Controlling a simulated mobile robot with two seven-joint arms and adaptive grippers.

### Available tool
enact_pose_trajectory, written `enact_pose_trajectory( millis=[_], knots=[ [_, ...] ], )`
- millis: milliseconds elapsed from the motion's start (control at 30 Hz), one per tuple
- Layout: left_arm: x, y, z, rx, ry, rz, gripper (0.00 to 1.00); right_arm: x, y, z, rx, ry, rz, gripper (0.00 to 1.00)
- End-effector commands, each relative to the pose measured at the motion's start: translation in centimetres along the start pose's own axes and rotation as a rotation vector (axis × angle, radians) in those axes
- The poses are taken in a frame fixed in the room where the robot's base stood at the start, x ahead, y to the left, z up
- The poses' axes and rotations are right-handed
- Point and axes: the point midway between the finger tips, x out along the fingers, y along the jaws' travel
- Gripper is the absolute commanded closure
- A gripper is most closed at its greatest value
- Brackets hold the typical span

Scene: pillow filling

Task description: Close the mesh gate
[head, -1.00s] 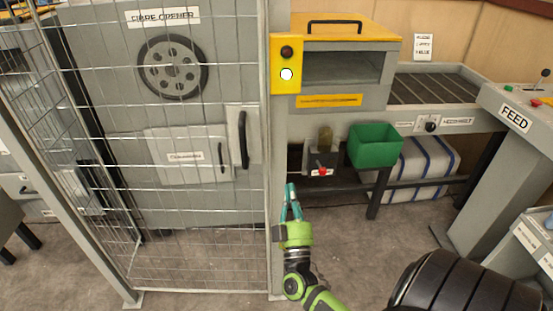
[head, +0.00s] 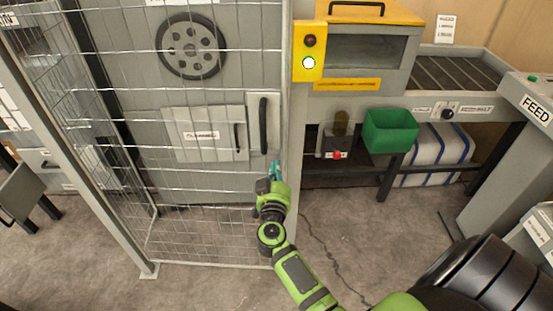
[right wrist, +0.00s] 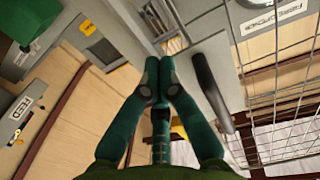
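The mesh gate (head: 215,235) is a wire grid in front of the grey fibre opener, with its right edge close to the grey post (head: 291,200). I cannot tell if a gap remains there. A black vertical handle (head: 263,125) sits on a grey plate near that edge; it also shows in the right wrist view (right wrist: 212,90). My right gripper (head: 274,168) is just below the handle, by the gate's right edge. In the right wrist view its teal fingers (right wrist: 158,68) meet at the tips, empty, beside the handle. My left gripper is out of view.
Right of the post are a yellow box with a lit button (head: 308,63), a green bin (head: 390,130), a red knob (head: 337,155) and a wrapped bale (head: 437,160). A feed console (head: 500,165) stands at the right.

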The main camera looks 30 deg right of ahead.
Motion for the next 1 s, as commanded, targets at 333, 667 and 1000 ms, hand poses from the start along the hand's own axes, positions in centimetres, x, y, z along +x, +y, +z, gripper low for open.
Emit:
enact_pose_trajectory(
  millis=[333,667,1000],
  knots=[
    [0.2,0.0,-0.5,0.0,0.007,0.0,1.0,3.6,0.0,0.0,0.0,0.001,0.0,1.0],
    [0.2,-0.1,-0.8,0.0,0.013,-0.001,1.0,3.7,0.0,0.0,0.0,0.0,-0.001,1.0],
    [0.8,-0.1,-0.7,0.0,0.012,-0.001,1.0,9.6,-0.3,0.1,-0.007,0.008,-0.087,1.0]
  ],
)
